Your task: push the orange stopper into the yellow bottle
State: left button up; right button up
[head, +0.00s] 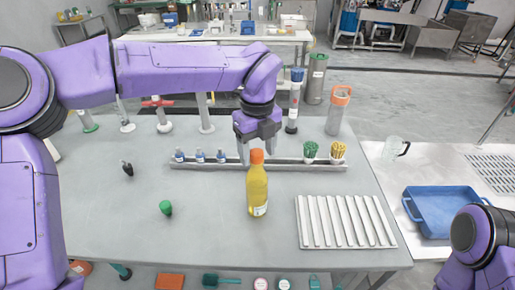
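The yellow bottle (257,192) stands upright on the grey table in the head view. The orange stopper (257,157) sits at the top of its neck; how deep it is seated is too small to tell. My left gripper (258,154) points down at the bottle's top, with its fingers apart. The stopper shows in front of the gap between the fingers, and I see no clear grip on it. My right gripper is out of view; only part of my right arm shows at the lower right.
A long grey rack (225,165) with small bottles and green and yellow bundles runs behind the bottle. A ribbed white tray (345,221) lies to the right. A green stopper-like piece (166,208) and a dark one (127,168) lie left. A blue tray (440,210) is far right.

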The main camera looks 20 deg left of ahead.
aim_at(257, 152)
pick_arm(q)
notch_tip(257, 152, up, 11)
jog(key=shift+f, duration=0.2)
dwell(0.6)
